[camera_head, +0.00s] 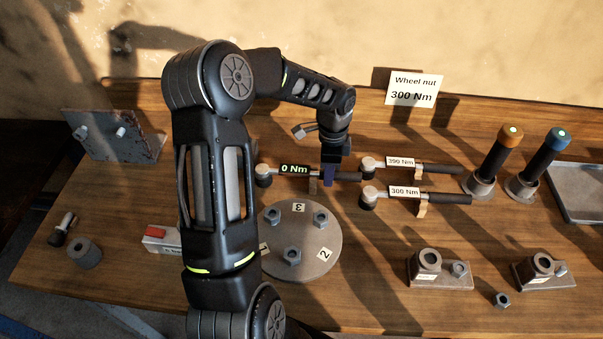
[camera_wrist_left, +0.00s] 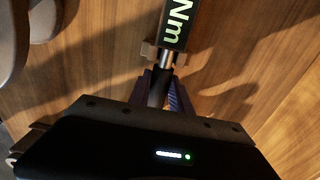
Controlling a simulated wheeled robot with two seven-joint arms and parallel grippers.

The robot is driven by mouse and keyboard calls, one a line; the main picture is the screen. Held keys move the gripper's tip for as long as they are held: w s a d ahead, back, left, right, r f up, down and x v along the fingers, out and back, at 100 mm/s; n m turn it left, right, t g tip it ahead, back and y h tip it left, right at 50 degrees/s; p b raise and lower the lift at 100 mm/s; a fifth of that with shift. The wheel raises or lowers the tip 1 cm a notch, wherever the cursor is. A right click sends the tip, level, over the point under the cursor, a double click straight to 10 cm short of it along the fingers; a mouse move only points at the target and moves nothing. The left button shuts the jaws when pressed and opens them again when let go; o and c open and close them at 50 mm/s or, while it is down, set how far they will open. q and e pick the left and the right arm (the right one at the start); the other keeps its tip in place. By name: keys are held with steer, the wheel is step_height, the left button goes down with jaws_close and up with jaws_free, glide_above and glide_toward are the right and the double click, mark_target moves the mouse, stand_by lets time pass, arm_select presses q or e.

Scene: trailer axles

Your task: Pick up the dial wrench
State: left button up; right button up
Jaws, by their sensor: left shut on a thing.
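The dial wrench (camera_head: 294,169) has a dark display reading "0 Nm" in green and a round head at its left end. It lies level above the wooden table, beside a small tan rest. My left gripper (camera_head: 328,174) points down and is shut on its dark handle, right of the display. In the left wrist view the wrench (camera_wrist_left: 174,25) runs up from between the fingers (camera_wrist_left: 163,88), with "Nm" lit and the tan rest just ahead. I cannot tell whether the wrench still touches its rest. My right gripper is not in view.
Two more wrenches marked 390 Nm (camera_head: 400,162) and 300 Nm (camera_head: 405,191) lie close to the right. A round plate (camera_head: 318,240) with several nuts is in front. Two upright tools (camera_head: 495,155) and a grey tray (camera_head: 580,190) stand at the right.

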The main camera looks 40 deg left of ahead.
arm_select(q)
jaws_close()
steer(key=shift+r, duration=0.1)
stand_by(0.8)
steer(key=shift+r, duration=0.15)
step_height(320, 180, up, 10)
steer(key=shift+f, duration=0.35)
stand_by(0.6)
